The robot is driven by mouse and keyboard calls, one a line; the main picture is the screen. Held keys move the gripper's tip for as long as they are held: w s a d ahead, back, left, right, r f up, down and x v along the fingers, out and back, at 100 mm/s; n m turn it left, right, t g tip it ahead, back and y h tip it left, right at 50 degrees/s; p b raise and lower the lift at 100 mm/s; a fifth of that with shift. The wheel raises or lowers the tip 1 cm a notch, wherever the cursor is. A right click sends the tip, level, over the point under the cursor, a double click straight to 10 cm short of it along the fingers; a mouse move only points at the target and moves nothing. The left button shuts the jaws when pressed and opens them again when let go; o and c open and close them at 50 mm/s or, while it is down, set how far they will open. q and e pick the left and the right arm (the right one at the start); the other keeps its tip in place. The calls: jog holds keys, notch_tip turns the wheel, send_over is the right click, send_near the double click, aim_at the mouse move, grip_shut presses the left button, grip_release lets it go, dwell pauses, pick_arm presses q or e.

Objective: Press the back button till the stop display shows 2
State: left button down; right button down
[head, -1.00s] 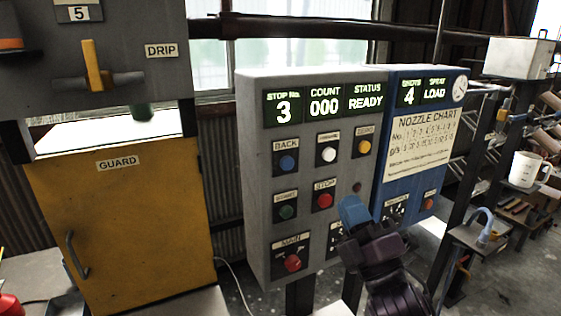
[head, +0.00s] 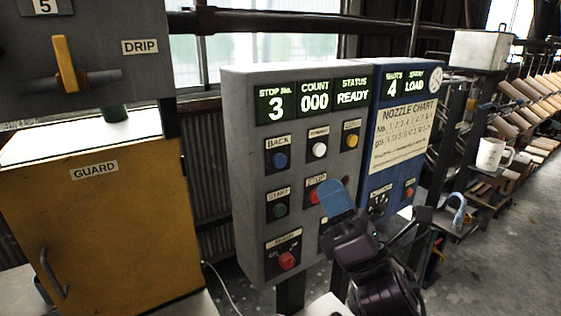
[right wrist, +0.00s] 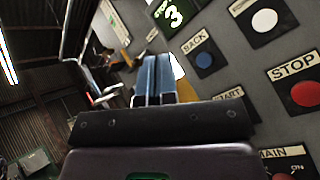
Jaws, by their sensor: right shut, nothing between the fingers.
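The grey control panel (head: 240,180) stands in the middle of the head view. Its stop display (head: 275,104) reads 3. The blue back button (head: 280,160) is at the panel's upper left, under the label BACK; it also shows in the right wrist view (right wrist: 204,60). My right gripper (head: 338,197) is shut and empty, its blue fingers in front of the panel's lower right, partly covering the red stop button (head: 314,196). It is apart from the back button, below and right of it in the head view. My left gripper is not in view.
Other buttons sit close by: white (head: 320,149), yellow (head: 352,141), green start (head: 280,210) and a red main switch (head: 287,260). A blue panel (head: 375,200) adjoins on the right. A yellow guard door (head: 100,230) stands left.

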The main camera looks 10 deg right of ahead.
aim_at(281, 161)
jog(key=shift+w, duration=0.1)
jog(key=shift+w+a+b, duration=0.15)
jog(key=shift+w+a, duration=0.35)
jog(key=shift+w, duration=0.85)
jog(key=shift+w+a+b, duration=0.2)
jog(key=shift+w+a, duration=0.25)
jog(key=shift+w, duration=0.9)
jog(key=shift+w+a+b, duration=0.15)
jog(key=shift+w+a, duration=0.35)
jog(key=shift+w, duration=0.85)
jog(key=shift+w+a, duration=0.1)
jog(key=shift+w, duration=0.1)
jog(key=shift+w+a, duration=0.1)
jog(key=shift+w, duration=0.1)
